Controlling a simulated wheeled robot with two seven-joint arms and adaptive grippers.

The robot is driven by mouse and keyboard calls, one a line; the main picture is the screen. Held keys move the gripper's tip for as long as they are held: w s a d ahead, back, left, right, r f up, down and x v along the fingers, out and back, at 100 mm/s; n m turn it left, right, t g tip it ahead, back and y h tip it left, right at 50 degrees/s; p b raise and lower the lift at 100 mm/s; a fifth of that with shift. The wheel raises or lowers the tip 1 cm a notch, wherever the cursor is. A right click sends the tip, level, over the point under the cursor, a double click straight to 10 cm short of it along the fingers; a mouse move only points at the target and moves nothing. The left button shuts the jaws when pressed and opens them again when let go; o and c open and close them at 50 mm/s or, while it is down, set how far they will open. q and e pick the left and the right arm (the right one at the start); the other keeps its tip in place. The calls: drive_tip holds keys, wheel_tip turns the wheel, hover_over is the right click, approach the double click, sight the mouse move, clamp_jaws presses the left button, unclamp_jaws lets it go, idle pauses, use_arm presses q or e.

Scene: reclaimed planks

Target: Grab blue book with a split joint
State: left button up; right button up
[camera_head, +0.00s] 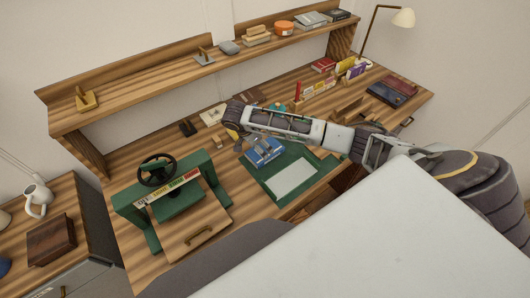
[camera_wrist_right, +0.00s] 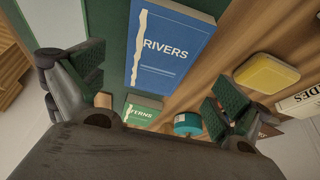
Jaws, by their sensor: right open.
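A blue book (camera_wrist_right: 172,45) titled RIVERS, with a ragged pale strip down its spine side, lies ahead of my right gripper (camera_wrist_right: 152,92) in the right wrist view. In the head view the blue book (camera_head: 264,153) lies at the back left of the green desk mat (camera_head: 263,180). My right gripper (camera_head: 238,138) is over the desk just behind and left of the book, open, with its fingers apart and nothing between them. My left gripper is not in view.
A green book (camera_wrist_right: 143,111), a teal tin (camera_wrist_right: 187,123) and a yellow box (camera_wrist_right: 267,72) are near the blue book in the wrist view. A green stand with a wheel (camera_head: 158,170) is left of the mat. A shelf (camera_head: 180,82) runs behind.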

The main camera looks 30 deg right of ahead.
sight(265, 150)
drive_tip(key=shift+d+f, duration=0.25)
drive_tip(key=shift+f, duration=0.25)
drive_tip(key=shift+f, duration=0.1)
drive_tip(key=shift+d+x, duration=0.25)
drive_tip(key=shift+x, duration=2.25)
drive_tip(key=c, duration=1)
drive_tip(key=shift+r, duration=0.3)
drive_tip(key=shift+c, duration=0.2)
wheel_tip(265, 150, up, 10)
drive_tip(key=shift+f, duration=0.15)
